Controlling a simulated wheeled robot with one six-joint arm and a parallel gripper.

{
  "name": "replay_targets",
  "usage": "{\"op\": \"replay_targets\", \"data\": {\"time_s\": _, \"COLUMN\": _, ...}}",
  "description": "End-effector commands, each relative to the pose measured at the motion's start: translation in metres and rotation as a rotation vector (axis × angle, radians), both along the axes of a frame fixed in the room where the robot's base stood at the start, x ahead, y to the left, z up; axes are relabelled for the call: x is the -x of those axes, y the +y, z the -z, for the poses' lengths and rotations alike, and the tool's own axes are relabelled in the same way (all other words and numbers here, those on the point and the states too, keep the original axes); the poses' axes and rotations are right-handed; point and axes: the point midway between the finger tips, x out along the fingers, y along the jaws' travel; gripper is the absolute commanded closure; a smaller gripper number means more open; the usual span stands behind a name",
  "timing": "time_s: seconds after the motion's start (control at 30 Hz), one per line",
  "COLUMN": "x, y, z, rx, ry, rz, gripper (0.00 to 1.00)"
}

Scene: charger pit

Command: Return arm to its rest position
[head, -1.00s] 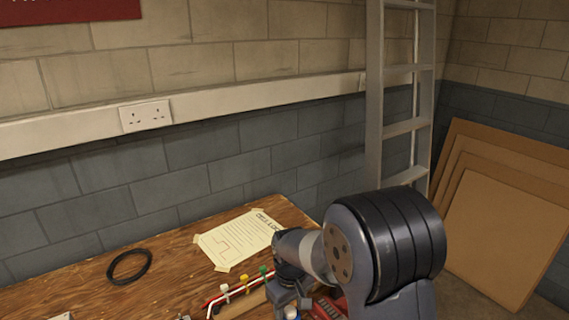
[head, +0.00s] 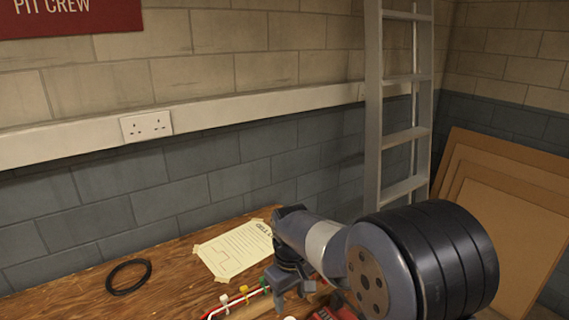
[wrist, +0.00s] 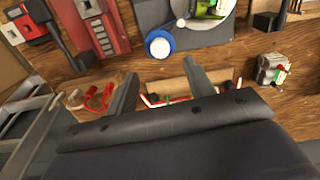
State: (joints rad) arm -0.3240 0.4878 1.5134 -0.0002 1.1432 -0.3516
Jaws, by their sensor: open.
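My arm reaches over the wooden bench from the lower right in the head view.
On the bench (head: 175,258) lie a taped paper sheet (head: 236,250) and a black cable ring (head: 128,277). The wrist view shows a blue-and-white round object (wrist: 160,43), a red tool (wrist: 101,28) and a small metal device (wrist: 271,70). A ladder (head: 372,120) and brown boards (head: 510,200) stand at right.

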Motion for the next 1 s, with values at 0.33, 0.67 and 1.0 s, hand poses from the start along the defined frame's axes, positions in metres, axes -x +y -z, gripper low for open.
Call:
{"op": "replay_targets", "data": {"time_s": 0.33, "x": 0.0, "y": 0.0, "z": 0.072, "rx": 0.0, "ry": 0.002, "rz": 0.001, "gripper": 0.5}}
{"op": "replay_targets", "data": {"time_s": 0.67, "x": -0.001, "y": 0.0, "z": 0.085, "rx": -0.001, "ry": -0.003, "rz": 0.202, "gripper": 0.5}}
{"op": "replay_targets", "data": {"time_s": 1.0, "x": -0.001, "y": 0.0, "z": 0.085, "rx": -0.001, "ry": -0.003, "rz": 0.474, "gripper": 0.5}}
